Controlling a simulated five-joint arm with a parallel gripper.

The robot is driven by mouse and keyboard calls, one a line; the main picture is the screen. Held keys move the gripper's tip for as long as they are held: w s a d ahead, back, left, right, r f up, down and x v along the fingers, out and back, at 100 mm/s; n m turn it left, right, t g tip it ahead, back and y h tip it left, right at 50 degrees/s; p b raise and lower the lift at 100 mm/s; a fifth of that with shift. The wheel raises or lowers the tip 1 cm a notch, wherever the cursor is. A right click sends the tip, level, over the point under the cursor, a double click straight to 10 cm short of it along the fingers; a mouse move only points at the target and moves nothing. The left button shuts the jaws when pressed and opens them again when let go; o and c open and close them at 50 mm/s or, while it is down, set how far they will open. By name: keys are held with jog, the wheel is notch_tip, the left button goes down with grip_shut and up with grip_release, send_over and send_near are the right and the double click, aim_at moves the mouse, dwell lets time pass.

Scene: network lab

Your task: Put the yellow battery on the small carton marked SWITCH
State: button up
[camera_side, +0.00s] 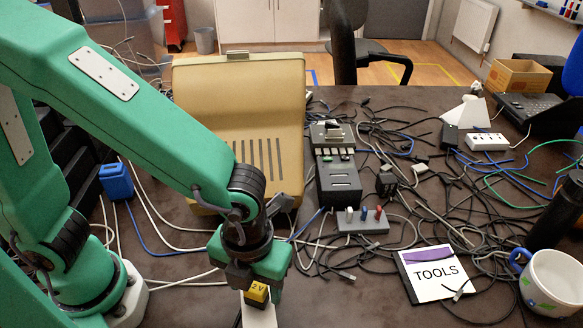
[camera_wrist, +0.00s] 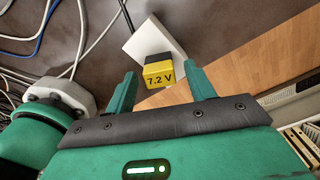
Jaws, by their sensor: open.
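The yellow battery (camera_wrist: 158,76) with a black top part reads "7.2 V" in the wrist view; it also shows in the side view (camera_side: 257,292), low in the picture. It appears to rest on a white box-like block (camera_wrist: 146,37), whose white side shows below it in the side view (camera_side: 262,316). No SWITCH marking is readable on this block. My gripper (camera_wrist: 160,69) is open; its two green fingers lie to either side of the battery with gaps, not closed on it. In the side view my gripper (camera_side: 257,284) hides part of the battery.
A TOOLS card (camera_side: 434,274) and a white mug (camera_side: 551,284) are at right. A beige case (camera_side: 239,110) and a grey device (camera_side: 336,165) stand behind. Tangled cables cover much of the right side. A blue block (camera_side: 116,181) is at left. The wrist view shows the desk edge.

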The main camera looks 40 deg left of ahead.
aim_at(254, 285)
notch_tip(254, 285, up, 10)
jog(key=shift+f, duration=0.2)
jog(key=shift+a, duration=0.15)
dwell(0.6)
jog(key=w+a+r+n+t, duration=0.1)
jog(key=a+r+n+t, duration=0.1)
jog(key=a+n, duration=1)
jog(key=w+a+r+n+t, duration=0.1)
jog(key=a+r+n+t, duration=0.1)
jog(key=a+n, duration=0.9)
jog(key=n+t, duration=0.1)
jog(key=n, duration=0.7)
jog(key=shift+w+a+r+t, duration=0.25)
jog(key=shift+w+a+t, duration=0.05)
jog(key=shift+a, duration=0.1)
